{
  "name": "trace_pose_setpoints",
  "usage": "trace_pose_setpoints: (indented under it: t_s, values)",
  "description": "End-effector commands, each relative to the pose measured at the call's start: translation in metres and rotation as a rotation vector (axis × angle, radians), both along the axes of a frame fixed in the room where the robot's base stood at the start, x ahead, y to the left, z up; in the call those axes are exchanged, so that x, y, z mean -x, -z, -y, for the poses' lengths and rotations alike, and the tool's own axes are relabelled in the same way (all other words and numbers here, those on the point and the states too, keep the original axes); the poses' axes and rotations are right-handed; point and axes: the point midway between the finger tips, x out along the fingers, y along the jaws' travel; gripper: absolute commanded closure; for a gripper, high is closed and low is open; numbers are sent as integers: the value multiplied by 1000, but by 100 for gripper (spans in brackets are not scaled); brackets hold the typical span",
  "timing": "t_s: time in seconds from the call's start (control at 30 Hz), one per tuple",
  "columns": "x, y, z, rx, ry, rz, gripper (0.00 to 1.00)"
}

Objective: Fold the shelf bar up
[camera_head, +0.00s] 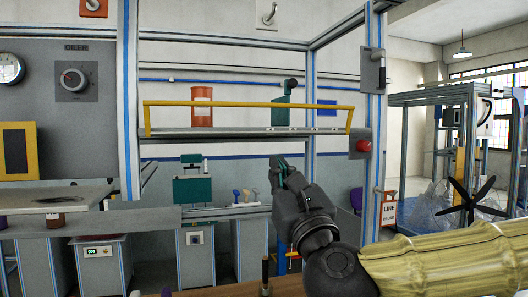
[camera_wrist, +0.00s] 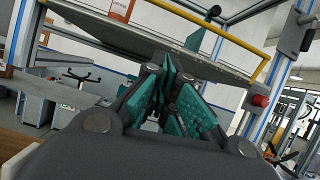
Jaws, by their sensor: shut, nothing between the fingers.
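The shelf bar (camera_head: 247,104) is a yellow rail along the front of a grey shelf (camera_head: 235,135). In the head view it stands raised above the shelf's front edge, with short legs bent down at both ends. In the wrist view the yellow bar (camera_wrist: 230,38) crosses the upper right at a slant, beyond the fingers. My gripper (camera_head: 276,168) is below the shelf, right of its middle, and apart from the bar. Its teal-padded fingers (camera_wrist: 172,90) are shut and empty, pointing up towards the shelf's underside in the wrist view.
On the shelf stand an orange-and-white container (camera_head: 202,108) and a green device (camera_head: 283,112). A red button (camera_head: 363,146) sits on the frame post at right. A workbench with small coloured knobs (camera_head: 245,196) lies below. The space in front of the shelf looks clear.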

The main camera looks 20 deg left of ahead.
Motion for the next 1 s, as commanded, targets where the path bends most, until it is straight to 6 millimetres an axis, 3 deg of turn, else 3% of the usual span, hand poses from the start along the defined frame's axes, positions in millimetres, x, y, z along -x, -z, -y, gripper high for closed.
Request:
trace_pose_setpoints:
  t_s: [0.1,0.27,1.0]
  values:
    - [9,-31,9,-82,-15,9,100]
    - [7,-45,8,-108,-23,9,100]
    - [-74,-99,-48,-104,-22,8,100]
